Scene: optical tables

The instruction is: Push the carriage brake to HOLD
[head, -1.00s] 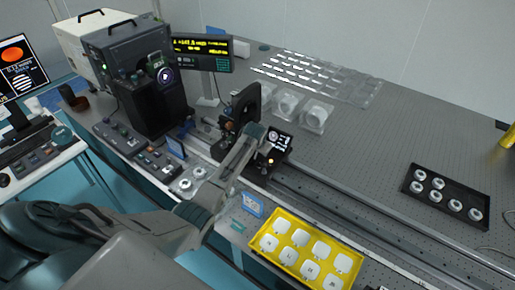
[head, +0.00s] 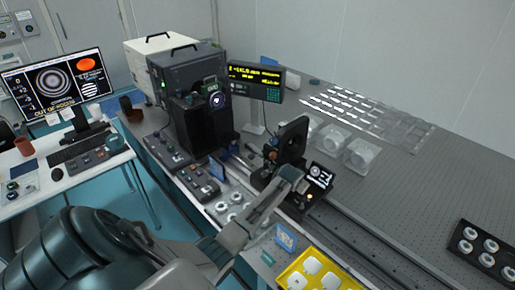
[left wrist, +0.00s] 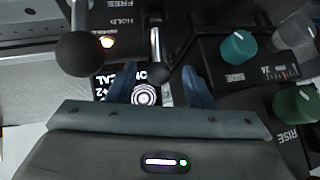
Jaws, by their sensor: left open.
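The carriage (head: 268,180) with its black upright mount (head: 292,138) stands on the rail in the head view. My left gripper (head: 300,184) is at its front, beside a small dark screen (head: 320,174). In the left wrist view the left gripper (left wrist: 158,72) is open, with blue fingers apart. A lever with a black ball knob (left wrist: 157,73) lies between the fingertips; contact cannot be told. A second ball-knob lever (left wrist: 75,53) is left of the fingers. FREE and HOLD labels (left wrist: 122,21) and a lit amber lamp (left wrist: 107,42) sit between the levers. The right gripper is not in view.
Teal knobs marked SIDE (left wrist: 238,47) and RISE (left wrist: 295,104) are close on the right of the fingers. A yellow tray (head: 312,272) and a blue-framed card (head: 285,238) are near my forearm. Control boxes (head: 198,181) stand to the left.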

